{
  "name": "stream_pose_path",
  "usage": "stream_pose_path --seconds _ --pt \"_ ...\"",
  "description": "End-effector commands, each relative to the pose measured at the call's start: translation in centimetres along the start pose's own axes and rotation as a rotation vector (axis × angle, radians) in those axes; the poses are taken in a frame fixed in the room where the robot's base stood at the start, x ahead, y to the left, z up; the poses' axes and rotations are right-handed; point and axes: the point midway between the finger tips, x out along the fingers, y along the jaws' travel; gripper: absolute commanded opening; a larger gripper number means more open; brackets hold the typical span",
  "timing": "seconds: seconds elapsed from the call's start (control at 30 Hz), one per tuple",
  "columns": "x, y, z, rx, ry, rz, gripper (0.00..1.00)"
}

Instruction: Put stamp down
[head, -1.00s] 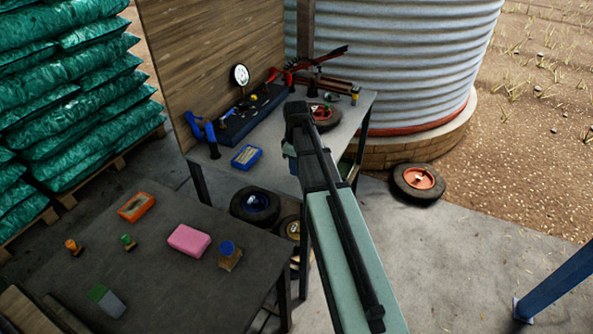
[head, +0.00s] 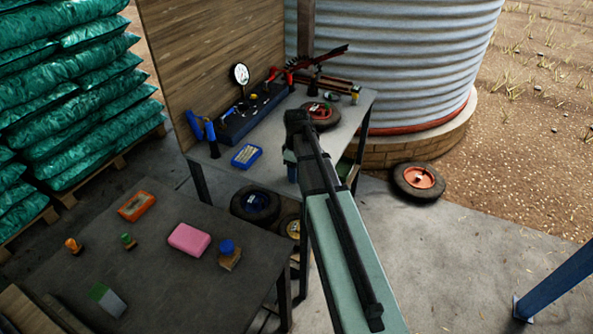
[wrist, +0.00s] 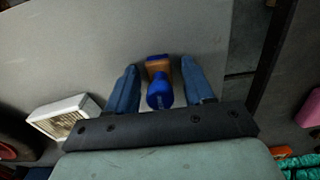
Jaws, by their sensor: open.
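A stamp with a blue knob (wrist: 160,97) and a wooden base (wrist: 157,64) is on the grey bench top (wrist: 70,50), as the wrist view shows. My gripper (wrist: 160,85) is open, with one blue finger on each side of the stamp and a visible gap on both sides. In the head view my gripper (head: 291,166) is low over the far bench, and the arm hides most of this stamp there. Another blue-knobbed stamp (head: 228,252) stands on the near dark table (head: 190,290).
The near table also bears a pink block (head: 189,240), an orange case (head: 137,206), a green stamp (head: 128,242) and an orange one (head: 73,245). A blue box (head: 246,156) and a wheel (head: 321,116) lie on the far bench. A gap separates bench and table.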

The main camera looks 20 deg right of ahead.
Motion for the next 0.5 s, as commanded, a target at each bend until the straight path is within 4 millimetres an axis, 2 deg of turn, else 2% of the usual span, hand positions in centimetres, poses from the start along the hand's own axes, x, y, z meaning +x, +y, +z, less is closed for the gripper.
stream_pose_path --seconds 0.27,0.5 --pt "-0.5 0.0 0.0 0.000 0.000 0.001 0.52" --pt "-3.5 0.1 0.0 0.000 0.001 0.002 0.52"
